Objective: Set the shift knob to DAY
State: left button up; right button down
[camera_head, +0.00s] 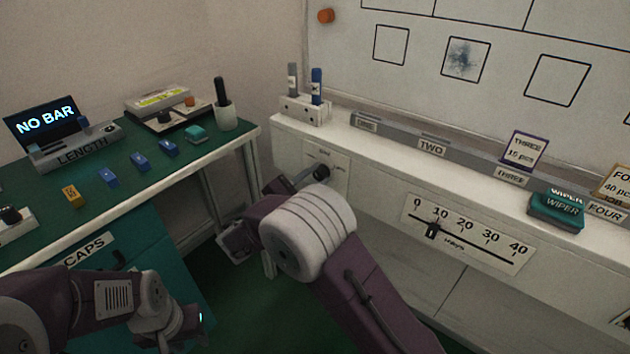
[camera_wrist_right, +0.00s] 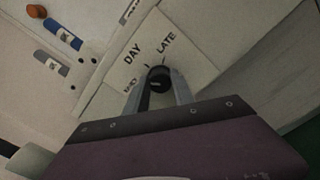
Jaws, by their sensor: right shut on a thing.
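The shift knob (camera_head: 321,172) is a dark round knob on a pale plate on the front of the white bench. In the right wrist view the knob (camera_wrist_right: 158,76) sits between the two fingers of my right gripper (camera_wrist_right: 158,95), which is shut on it. The plate (camera_wrist_right: 178,45) reads DAY and LATE above the knob, with a third word partly hidden by the left finger. I cannot tell which word the knob points to. In the head view my right gripper (camera_head: 298,184) reaches the knob. My left gripper (camera_head: 180,335) is low at the left, its fingers unclear.
A scale with a slider (camera_head: 431,230) is right of the knob. A marker holder (camera_head: 305,110) stands on the ledge above, and a green wiper (camera_head: 556,210) lies further right.

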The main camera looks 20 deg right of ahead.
jog(key=m+b, duration=0.2)
jog(key=m, duration=0.2)
jog(key=shift+f+b, duration=0.2)
jog(key=shift+b, duration=0.1)
jog(key=shift+r+m+b, duration=0.1)
jog(key=shift+m+b, duration=0.85)
jog(key=shift+m, duration=0.45)
jog(key=shift+r, duration=0.1)
jog(key=c, duration=1.1)
grip_release()
